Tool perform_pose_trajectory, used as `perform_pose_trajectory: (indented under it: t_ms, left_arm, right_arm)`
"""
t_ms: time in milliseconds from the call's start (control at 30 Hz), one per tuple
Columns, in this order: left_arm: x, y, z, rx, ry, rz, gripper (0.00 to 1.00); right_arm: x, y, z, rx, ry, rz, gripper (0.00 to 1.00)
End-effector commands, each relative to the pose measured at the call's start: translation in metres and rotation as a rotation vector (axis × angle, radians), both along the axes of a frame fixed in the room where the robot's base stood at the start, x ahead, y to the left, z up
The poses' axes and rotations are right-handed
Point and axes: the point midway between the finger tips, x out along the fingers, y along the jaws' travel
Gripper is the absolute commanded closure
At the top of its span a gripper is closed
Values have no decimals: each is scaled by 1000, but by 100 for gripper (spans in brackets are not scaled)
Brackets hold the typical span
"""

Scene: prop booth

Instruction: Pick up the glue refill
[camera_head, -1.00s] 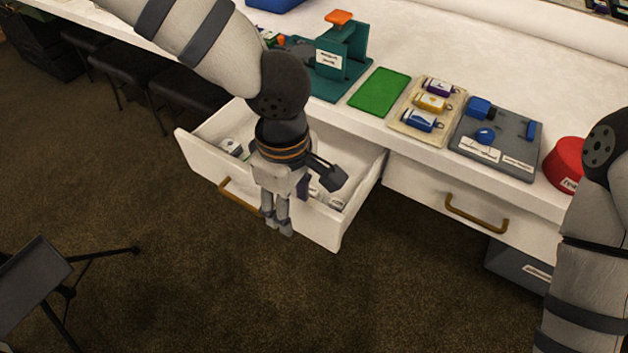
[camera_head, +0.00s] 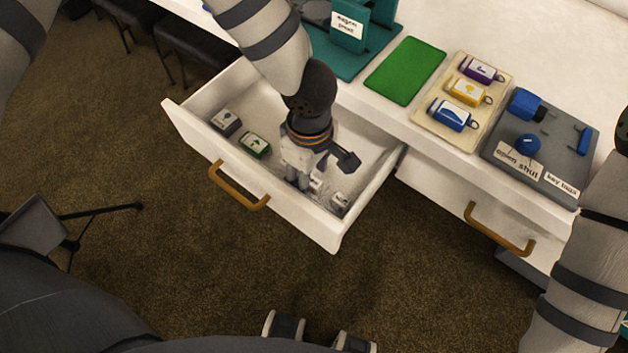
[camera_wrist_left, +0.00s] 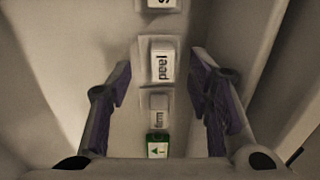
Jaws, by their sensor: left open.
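Several small labelled boxes lie in a row in the open white drawer (camera_head: 228,158). One is grey with a dark icon (camera_head: 226,122), and one is green and white (camera_head: 255,144), also in the left wrist view (camera_wrist_left: 158,148). A white box reading "peel" (camera_wrist_left: 162,62) lies between the open fingers of my left gripper (camera_wrist_left: 161,72) in that view, with a smaller pale box (camera_wrist_left: 159,110) beside it. I cannot tell which box is the glue refill. My left gripper (camera_head: 299,181) points down inside the drawer, open and empty. My right gripper is out of view.
The drawer walls stand close around my left gripper. On the white counter are a green mat (camera_head: 405,70), a cream tray (camera_head: 447,129) of coloured tags and a grey panel (camera_head: 500,135) with blue parts. A closed drawer with a brass handle (camera_head: 497,230) is at right.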

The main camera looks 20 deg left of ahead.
Motion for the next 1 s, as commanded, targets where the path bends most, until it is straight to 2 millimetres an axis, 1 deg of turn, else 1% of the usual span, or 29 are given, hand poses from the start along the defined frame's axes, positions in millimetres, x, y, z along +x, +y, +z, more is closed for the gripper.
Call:
perform_pose_trajectory:
  t_ms: [33, 100, 333, 533, 567, 867, 967, 1000]
  left_arm:
    - [-1, 0, -9, 2, 3, 0, 53]
    - [0, 0, -16, 0, 1, 0, 53]
    - [0, 0, -18, 1, -1, 1, 53]
    - [0, 0, -18, 1, 0, 1, 99]
    - [0, 0, -18, 1, 0, 1, 100]
    - [-1, 1, -18, 1, 2, 2, 100]
    - [0, 1, -4, 0, -1, 4, 100]
    - [1, 0, 6, -1, -3, 4, 100]
  right_arm:
    - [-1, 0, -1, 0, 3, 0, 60]
    - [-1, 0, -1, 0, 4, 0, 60]
    - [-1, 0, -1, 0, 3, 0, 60]
    - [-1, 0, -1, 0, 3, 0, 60]
    - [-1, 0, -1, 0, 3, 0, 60]
    - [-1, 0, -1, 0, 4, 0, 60]
    - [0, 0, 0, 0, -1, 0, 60]
    - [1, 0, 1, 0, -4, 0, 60]
